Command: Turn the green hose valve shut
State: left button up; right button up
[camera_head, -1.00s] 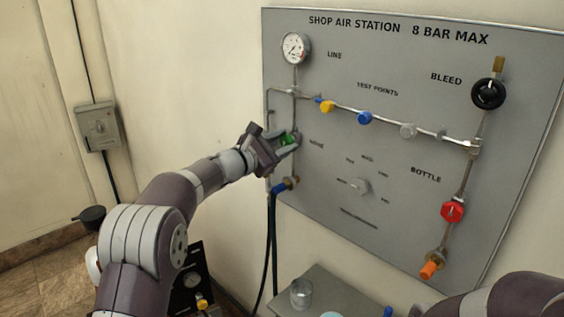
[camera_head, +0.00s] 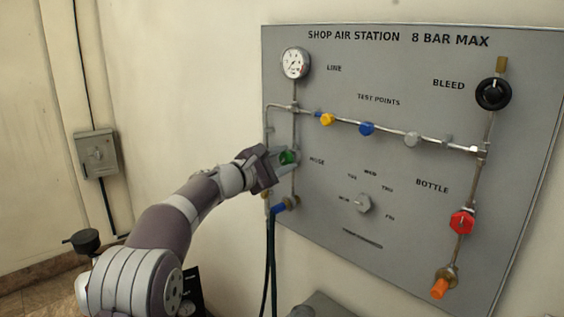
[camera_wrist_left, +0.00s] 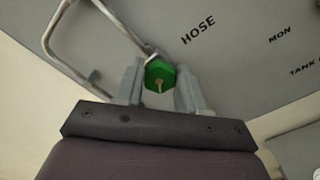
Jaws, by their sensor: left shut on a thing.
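The green hose valve (camera_head: 287,157) sits on the left pipe of the grey panel, beside the word HOSE. My left gripper (camera_head: 282,158) reaches it from the left and is shut on it. In the left wrist view the green knob (camera_wrist_left: 159,74) lies between the two fingers of my left gripper (camera_wrist_left: 160,85), with a pale pointer mark on its face. The fingers hide part of the knob in the head view. My right gripper is not in view.
The panel (camera_head: 320,215) carries a gauge (camera_head: 295,63), yellow (camera_head: 327,119) and blue (camera_head: 367,129) test points, a black bleed knob (camera_head: 493,94) and a red bottle knob (camera_head: 462,221). A blue-ended hose (camera_head: 273,235) hangs below the green valve. A grey wall box (camera_head: 97,153) is at left.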

pick_arm(q)
jog(key=o, duration=1.1)
jog(key=shift+c, duration=0.2)
jog(key=shift+s+a+f, duration=0.1)
jog(key=shift+s+a, duration=0.1)
jog(key=b+v, duration=0.4)
jog(key=v, duration=0.8)
